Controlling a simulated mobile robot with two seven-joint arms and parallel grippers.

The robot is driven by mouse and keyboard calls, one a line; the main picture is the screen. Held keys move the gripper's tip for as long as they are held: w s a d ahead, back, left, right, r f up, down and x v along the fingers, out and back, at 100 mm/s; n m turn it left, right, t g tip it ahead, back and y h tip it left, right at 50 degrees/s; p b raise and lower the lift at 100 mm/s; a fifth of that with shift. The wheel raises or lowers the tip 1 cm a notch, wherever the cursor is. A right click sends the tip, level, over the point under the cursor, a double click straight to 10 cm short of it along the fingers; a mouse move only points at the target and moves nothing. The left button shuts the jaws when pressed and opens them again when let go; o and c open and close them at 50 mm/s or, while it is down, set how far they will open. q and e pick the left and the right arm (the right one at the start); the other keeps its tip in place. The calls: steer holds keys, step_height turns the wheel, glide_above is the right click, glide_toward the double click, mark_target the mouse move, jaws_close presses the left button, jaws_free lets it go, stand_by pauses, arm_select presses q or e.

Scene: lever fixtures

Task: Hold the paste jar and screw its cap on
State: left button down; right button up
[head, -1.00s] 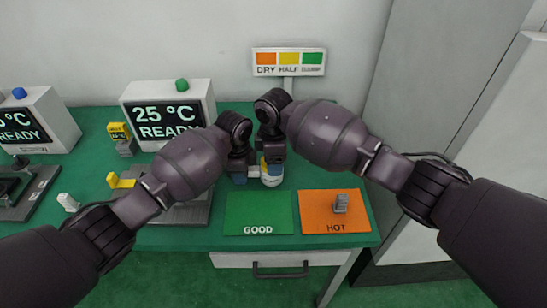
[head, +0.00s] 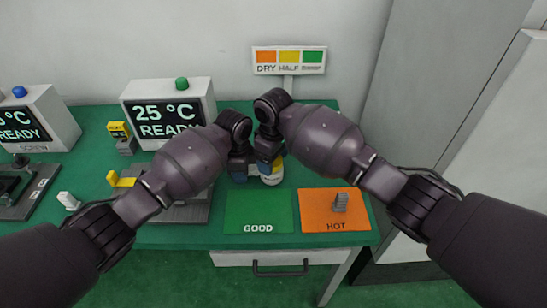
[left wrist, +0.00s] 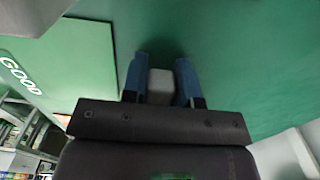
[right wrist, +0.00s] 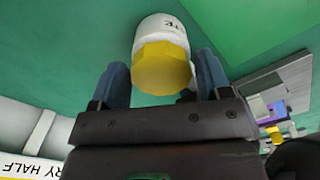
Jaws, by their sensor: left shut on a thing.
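The paste jar (head: 272,178) is white and stands upright on the green bench, with lettering on its side. Its yellow cap (right wrist: 161,68) sits on top of it in the right wrist view, and the jar's body (right wrist: 160,28) shows behind. My right gripper (right wrist: 162,75) is open, its blue fingers on either side of the cap with gaps. My left gripper (left wrist: 161,78) is low beside the jar, shut on a pale block (left wrist: 161,86) that seems to be part of the jar. The rest of the jar is hidden in the left wrist view.
A green GOOD mat (head: 258,212) and an orange HOT mat (head: 325,221) with a grey block (head: 341,202) lie in front. A 25 °C READY display box (head: 168,112) stands left. A dry/half sign (head: 289,60) rises behind.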

steer(key=o, duration=0.5)
steer(key=shift+r, duration=1.5)
steer(key=n, duration=0.6)
steer(key=shift+w+d+n, duration=0.1)
steer(key=shift+w+n, duration=0.05)
steer(key=shift+n, duration=0.25)
steer(key=n, duration=0.4)
steer(key=shift+w, duration=0.1)
steer(key=n, duration=0.3)
steer(key=shift+n, duration=0.3)
